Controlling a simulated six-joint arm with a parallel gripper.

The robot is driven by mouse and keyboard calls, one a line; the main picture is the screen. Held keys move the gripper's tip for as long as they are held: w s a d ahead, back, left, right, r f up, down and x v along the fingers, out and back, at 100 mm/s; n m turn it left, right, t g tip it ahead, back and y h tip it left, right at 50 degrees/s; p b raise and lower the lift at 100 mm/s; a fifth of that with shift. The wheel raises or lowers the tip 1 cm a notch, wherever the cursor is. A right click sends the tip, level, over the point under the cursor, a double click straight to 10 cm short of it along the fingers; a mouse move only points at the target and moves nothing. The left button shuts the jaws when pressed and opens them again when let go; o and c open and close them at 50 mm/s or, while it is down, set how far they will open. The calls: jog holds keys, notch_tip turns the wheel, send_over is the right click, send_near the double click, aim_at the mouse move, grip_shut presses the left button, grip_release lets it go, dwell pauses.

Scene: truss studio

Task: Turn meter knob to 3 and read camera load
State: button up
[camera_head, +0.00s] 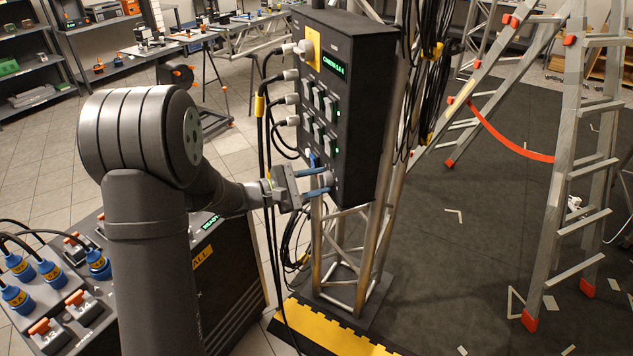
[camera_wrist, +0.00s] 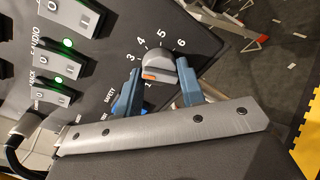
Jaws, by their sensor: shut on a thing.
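The meter knob (camera_wrist: 160,66) is a grey round dial on the black power box (camera_head: 350,130). In the wrist view its orange mark points left and slightly down, close to the 1; the 2 is not clearly seen. The numbers 3, 4, 5 and 6 show around its upper side. My gripper (camera_wrist: 158,84) has its blue fingers on both sides of the knob, shut on it. In the head view my gripper (camera_head: 319,182) reaches the box's lower front and mostly hides the knob. A green display (camera_head: 333,66) near the box's top seems to begin with CAMERA; its figure is too small to read surely.
Rocker switches (camera_head: 318,98) with green lights sit above the knob, and plugged cables (camera_head: 278,100) hang at the box's left. A metal truss (camera_head: 365,240) carries the box. A ladder (camera_head: 570,150) stands right, with open dark floor between.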

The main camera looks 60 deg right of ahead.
jog(key=shift+r, duration=0.15)
jog(key=o, duration=1)
jog(key=shift+c, duration=0.2)
jog(key=v, duration=1.7)
jog(key=shift+w, duration=0.15)
jog(key=shift+w+a, duration=0.15)
jog(key=shift+a, duration=0.15)
jog(key=v, duration=1.4)
dwell(2.3)
jog(key=shift+w+a, duration=0.15)
jog(key=shift+r, duration=0.65)
